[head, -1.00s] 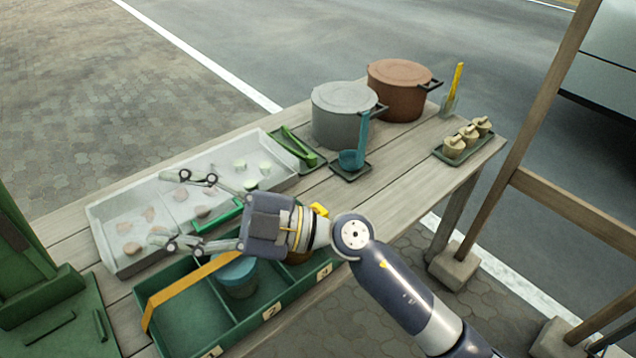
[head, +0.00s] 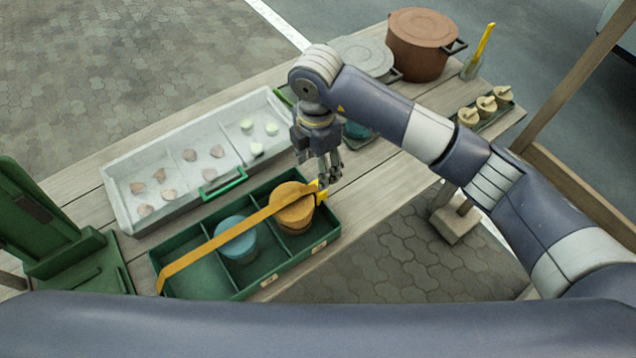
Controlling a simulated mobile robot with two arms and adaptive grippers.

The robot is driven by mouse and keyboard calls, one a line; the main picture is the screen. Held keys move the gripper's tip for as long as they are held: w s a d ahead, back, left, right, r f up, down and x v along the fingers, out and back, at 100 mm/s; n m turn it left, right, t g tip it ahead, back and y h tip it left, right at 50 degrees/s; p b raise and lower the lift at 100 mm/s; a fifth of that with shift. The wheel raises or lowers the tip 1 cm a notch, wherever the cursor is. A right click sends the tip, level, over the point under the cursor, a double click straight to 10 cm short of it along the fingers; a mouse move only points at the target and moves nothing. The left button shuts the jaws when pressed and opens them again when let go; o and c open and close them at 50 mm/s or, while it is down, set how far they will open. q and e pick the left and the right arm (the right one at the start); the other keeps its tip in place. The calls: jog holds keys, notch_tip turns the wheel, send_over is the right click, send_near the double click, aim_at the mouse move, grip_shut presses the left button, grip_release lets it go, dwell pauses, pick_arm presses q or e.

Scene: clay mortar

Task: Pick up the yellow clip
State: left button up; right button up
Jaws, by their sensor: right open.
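The yellow clip (head: 321,192) sits at the right end of a flat orange-yellow strap (head: 215,243), by the right wall of the green divided tray (head: 283,279). The strap runs slantwise across the tray, over an orange round lid and a blue round lid. My right gripper (head: 330,181) points down just above and beside the clip, with its fingers open. The fingers overlap the clip's area in the picture, and I cannot tell whether they touch it. My left gripper is not in view.
A white tray (head: 115,199) with pale pieces and a green handle lies behind the green tray. A grey pot (head: 366,52) and a brown pot (head: 425,40) stand at the back. A small tray of knobbed pieces (head: 487,104) is at the right. Bare planks lie right of my gripper.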

aim_at(317, 193)
notch_tip(317, 193, down, 3)
jog(key=shift+f, duration=0.1)
jog(key=f+p, duration=0.1)
jog(key=f, duration=0.1)
jog(key=d+f+p, duration=0.1)
jog(key=f, duration=0.1)
jog(key=shift+w+f, duration=0.1)
jog(key=shift+f, duration=0.55)
jog(key=c, duration=1)
